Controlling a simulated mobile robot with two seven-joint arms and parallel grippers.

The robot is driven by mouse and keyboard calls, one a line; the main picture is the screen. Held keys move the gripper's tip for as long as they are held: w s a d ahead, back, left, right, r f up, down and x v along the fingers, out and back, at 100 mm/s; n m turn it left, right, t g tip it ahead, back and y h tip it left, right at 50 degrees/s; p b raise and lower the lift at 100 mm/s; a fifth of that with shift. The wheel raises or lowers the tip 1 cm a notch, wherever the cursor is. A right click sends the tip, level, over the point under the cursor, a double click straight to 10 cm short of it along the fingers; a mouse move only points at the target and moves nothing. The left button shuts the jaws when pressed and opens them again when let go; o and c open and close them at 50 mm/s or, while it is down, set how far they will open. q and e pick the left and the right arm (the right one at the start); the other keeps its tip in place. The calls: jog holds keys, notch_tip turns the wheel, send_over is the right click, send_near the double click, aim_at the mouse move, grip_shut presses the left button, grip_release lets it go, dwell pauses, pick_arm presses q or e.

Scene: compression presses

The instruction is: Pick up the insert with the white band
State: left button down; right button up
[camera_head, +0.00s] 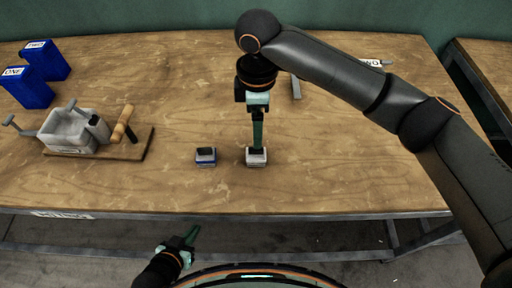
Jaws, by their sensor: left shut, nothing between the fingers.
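The insert with the white band (257,160) is a small block with a dark top, standing on the wooden table. A similar insert with a blue band (206,161) stands just to its left. My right gripper (257,148) points straight down, its fingertips at the top of the white-banded insert. I see its fingers edge-on, so I cannot tell whether they grip it. My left gripper (193,236) is low in front of the table, shut and empty, away from both inserts.
At the left, a grey press (68,132) with a wooden-handled lever stands on a wooden board (141,144). Blue boxes labelled ONE (28,88) and TWO (50,62) stand at the back left. A grey metal piece (296,88) is partly behind my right arm. The front right tabletop is clear.

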send_over(256, 153)
jog(key=w, duration=0.1)
notch_tip(256, 153, down, 5)
jog(key=shift+d+r, duration=0.15)
jog(key=shift+s+f, duration=0.15)
jog(key=shift+f, duration=1.15)
jog(key=shift+s+f, duration=0.1)
jog(key=shift+f, duration=1.15)
grip_shut()
